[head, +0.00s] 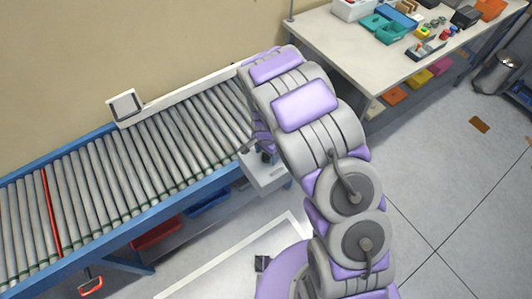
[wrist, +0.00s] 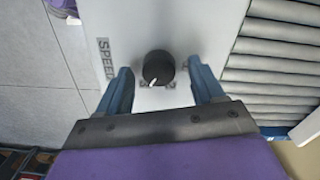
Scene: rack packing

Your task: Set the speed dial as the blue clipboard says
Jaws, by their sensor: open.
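The speed dial (wrist: 159,68) is a round black knob with a white pointer mark, on a pale panel (wrist: 205,20) labelled SPEED. In the wrist view the pointer is toward the lower left of the knob. My gripper (wrist: 160,84) is open, with one blue finger on each side of the knob and a gap on both sides. I cannot make out a blue clipboard for certain in either view.
A roller conveyor (head: 130,170) with a blue frame and one red roller (head: 51,212) runs along the wall. A workbench (head: 345,42) with several small items stands at the back right. Red (head: 157,233) and blue bins (head: 208,204) sit under the conveyor. The floor at right is mostly clear.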

